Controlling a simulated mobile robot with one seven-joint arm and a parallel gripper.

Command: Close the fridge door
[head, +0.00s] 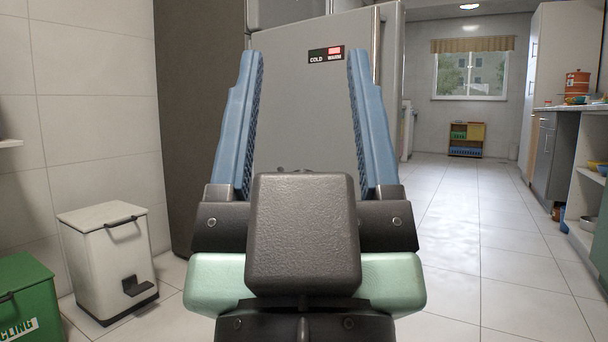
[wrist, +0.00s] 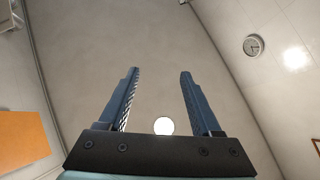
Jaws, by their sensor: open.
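The grey fridge door (head: 300,110) faces me in the head view, with a COLD/WARM label near its top. It stands partly open: its top edge slants away from the fridge body, and the handle side on the right looks nearer to me. The tall handle (head: 375,45) is near that right edge. The dark fridge side (head: 200,110) shows at left. My gripper (head: 307,55) is open and empty, its blue fingers in front of the door; contact cannot be told. In the wrist view my gripper (wrist: 160,73) is open against a plain grey surface.
A white pedal bin (head: 108,255) and a green recycling bin (head: 25,300) stand on the floor at left. Counters and shelves (head: 575,170) line the right side. The tiled floor (head: 470,230) between is clear back to the window (head: 470,75).

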